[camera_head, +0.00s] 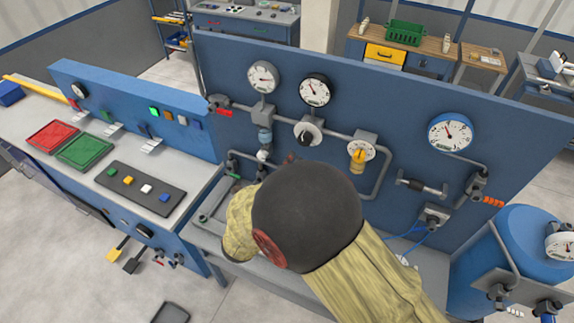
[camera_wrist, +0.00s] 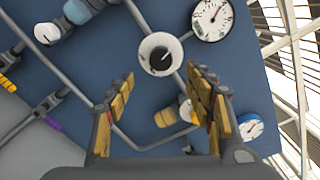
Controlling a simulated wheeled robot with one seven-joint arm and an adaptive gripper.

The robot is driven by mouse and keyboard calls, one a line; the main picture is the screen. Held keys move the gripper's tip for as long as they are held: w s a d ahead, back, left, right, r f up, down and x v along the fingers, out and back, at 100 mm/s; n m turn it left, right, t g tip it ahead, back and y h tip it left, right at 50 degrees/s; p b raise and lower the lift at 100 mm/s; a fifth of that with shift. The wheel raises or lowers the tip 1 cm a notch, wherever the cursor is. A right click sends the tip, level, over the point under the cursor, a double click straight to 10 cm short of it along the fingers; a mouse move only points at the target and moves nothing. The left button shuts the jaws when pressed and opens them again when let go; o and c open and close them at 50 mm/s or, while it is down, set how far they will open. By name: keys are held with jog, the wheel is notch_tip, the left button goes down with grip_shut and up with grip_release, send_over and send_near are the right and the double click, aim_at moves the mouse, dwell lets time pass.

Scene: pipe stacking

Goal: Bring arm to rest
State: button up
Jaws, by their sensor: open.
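My gripper (camera_wrist: 160,118) is open in the wrist view, its two yellow-padded fingers apart with nothing between them held. It faces the blue panel (camera_wrist: 165,90) with pipes and gauges. A round white dial with a dark knob (camera_wrist: 160,54) and a yellow valve (camera_wrist: 172,113) show beyond the fingers. In the head view my arm (camera_head: 370,275) reaches up from the lower right in front of the panel, and its dark rounded joint hides part of the bench. The gripper itself is hidden there.
The blue panel (camera_head: 420,110) carries gauges, pipes and a yellow valve (camera_head: 358,160). A blue tank (camera_head: 535,240) stands at right. A bench at left holds a red tray (camera_head: 52,136), a green tray (camera_head: 85,152) and a dark mat (camera_head: 140,188) with small blocks. The floor at lower left is mostly clear.

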dwell(0.3)
jog(key=s+d+f+m+g+h+b, duration=0.1)
jog(key=s+d+f+m+g+h, duration=0.1)
jog(key=s+d+f+m+g, duration=0.45)
jog(key=s+d+f+m+g+h+b, duration=0.15)
jog(key=s+d+m+g, duration=0.25)
jog(key=s+d+m, duration=0.55)
jog(key=s+d+f+m+g+y+b, duration=0.15)
jog(key=s+m+y+b, duration=0.45)
jog(key=m, duration=0.6)
jog(key=s+f+m+g+y+b, duration=0.1)
jog(key=s+m+g+y+b, duration=0.25)
jog(key=m+b, duration=0.6)
jog(key=s+d+r+m+t+b, duration=0.1)
jog(key=d+m+t+b, duration=0.3)
jog(key=d+m, duration=0.2)
jog(key=shift+s+d+r, duration=0.2)
jog(key=shift+d+r, duration=0.05)
jog(key=shift+r, duration=0.15)
jog(key=shift+m, duration=0.25)
